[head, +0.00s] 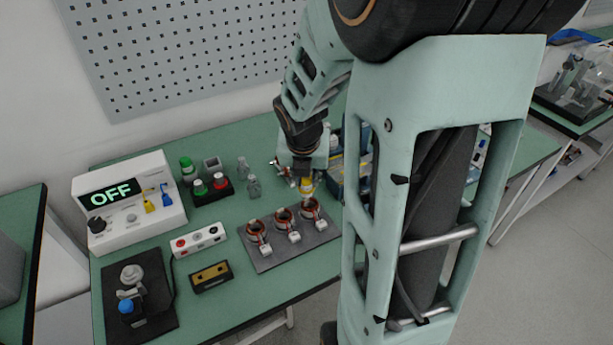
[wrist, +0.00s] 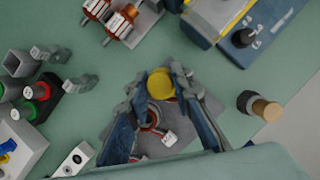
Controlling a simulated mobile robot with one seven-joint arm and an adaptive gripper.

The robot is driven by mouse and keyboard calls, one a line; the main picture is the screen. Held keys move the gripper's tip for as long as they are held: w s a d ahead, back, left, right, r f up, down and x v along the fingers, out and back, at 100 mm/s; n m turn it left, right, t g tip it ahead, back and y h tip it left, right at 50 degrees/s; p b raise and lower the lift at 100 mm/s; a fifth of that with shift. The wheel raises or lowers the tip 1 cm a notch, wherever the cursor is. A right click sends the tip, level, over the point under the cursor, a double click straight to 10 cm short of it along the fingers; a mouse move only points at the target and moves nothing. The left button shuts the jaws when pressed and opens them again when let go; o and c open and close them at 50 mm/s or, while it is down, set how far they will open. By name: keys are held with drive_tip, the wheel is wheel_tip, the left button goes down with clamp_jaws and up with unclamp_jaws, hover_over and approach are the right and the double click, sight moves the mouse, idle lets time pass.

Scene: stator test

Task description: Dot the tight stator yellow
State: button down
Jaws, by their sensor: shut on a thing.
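Three stators, copper-orange rings with white tagged blocks, sit in a row on a grey mat (head: 282,256): left (head: 256,228), middle (head: 284,216) and right (head: 310,205). My gripper (head: 305,187) is shut on a yellow marker (head: 306,185), just behind and above the right stator. In the wrist view, the marker's round yellow end (wrist: 160,84) is between my fingertips. Part of one stator (wrist: 154,121) and its white tag (wrist: 169,138) show between the fingers. I cannot tell whether the marker touches anything. No yellow dot shows on the visible stators. I cannot tell which stator is tight.
A white tester (head: 130,202) reads OFF at the left. A button box (head: 199,241), a black-and-yellow device (head: 211,277) and a black fixture (head: 138,290) stand left of the mat. Bottles and a holder (head: 207,189) stand behind. A blue-grey box (wrist: 235,30) is near my gripper.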

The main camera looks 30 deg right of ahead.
wheel_tip(320, 180, up, 6)
drive_tip(key=p, duration=0.7)
drive_tip(key=shift+f, duration=0.1)
idle(0.7)
